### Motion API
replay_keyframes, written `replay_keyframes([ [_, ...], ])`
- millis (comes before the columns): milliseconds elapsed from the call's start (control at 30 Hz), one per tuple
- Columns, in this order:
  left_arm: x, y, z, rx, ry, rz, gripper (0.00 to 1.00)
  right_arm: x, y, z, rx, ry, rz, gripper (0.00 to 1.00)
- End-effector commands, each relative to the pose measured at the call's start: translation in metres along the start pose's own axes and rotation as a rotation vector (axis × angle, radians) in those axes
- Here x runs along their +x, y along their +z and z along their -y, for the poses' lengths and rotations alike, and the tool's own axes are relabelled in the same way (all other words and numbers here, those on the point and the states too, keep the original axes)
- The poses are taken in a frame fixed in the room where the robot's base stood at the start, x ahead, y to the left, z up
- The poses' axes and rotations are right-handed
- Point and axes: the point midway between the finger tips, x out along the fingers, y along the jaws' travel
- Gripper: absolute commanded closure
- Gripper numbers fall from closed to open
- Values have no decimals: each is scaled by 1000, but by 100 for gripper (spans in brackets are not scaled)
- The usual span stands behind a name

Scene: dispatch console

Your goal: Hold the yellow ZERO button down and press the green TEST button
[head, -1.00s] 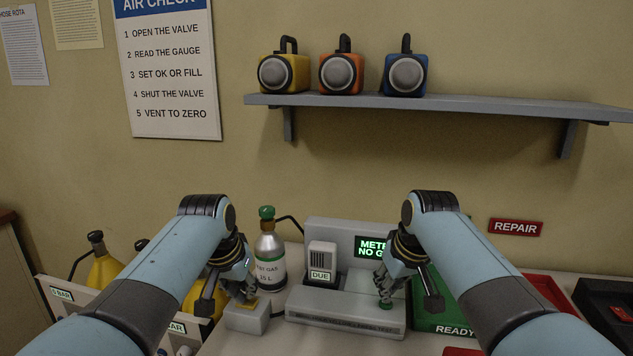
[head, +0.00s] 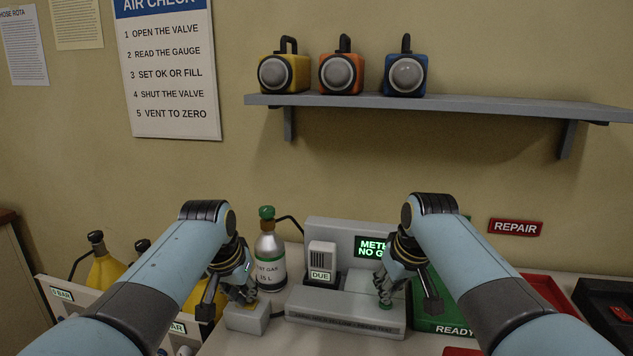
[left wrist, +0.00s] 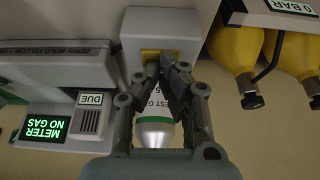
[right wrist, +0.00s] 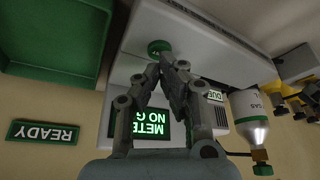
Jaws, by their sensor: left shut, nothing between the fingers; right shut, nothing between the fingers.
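The yellow ZERO button (left wrist: 151,57) sits on a small grey box (head: 246,318), left of the grey test station (head: 345,308). My left gripper (head: 249,301) is shut and empty, its fingertips at the yellow button and partly covering it. The left wrist view shows those tips (left wrist: 163,66) at the button's edge; I cannot tell if it is pressed. The green TEST button (right wrist: 159,46) is at the right of the station's base. My right gripper (head: 385,300) is shut and empty, its tips right over the green button, touching or nearly so. The station's screen (head: 370,247) reads METER NO GAS.
A grey meter (head: 322,258) stands on the station above a DUE label. A gas bottle (head: 269,253) with a green cap stands behind the small box. A green READY tray (head: 430,318) lies right of the station. Yellow cylinders (head: 104,270) stand at the left.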

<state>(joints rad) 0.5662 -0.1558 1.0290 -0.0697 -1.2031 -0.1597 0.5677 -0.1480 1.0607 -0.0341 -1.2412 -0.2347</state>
Motion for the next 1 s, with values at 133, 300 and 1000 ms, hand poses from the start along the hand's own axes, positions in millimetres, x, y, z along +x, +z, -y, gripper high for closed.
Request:
replay_keyframes([
  [133, 1, 1, 0, 0, 0, 2, 100, 2, 1, 0, 0, 0, 1, 100],
  [300, 1, 1, 0, 0, 1, 2, 100, 5, 2, 0, 0, 0, 1, 100],
  [1000, 1, 1, 0, 0, 1, 2, 100, 12, 5, 0, 0, 0, 1, 100],
])
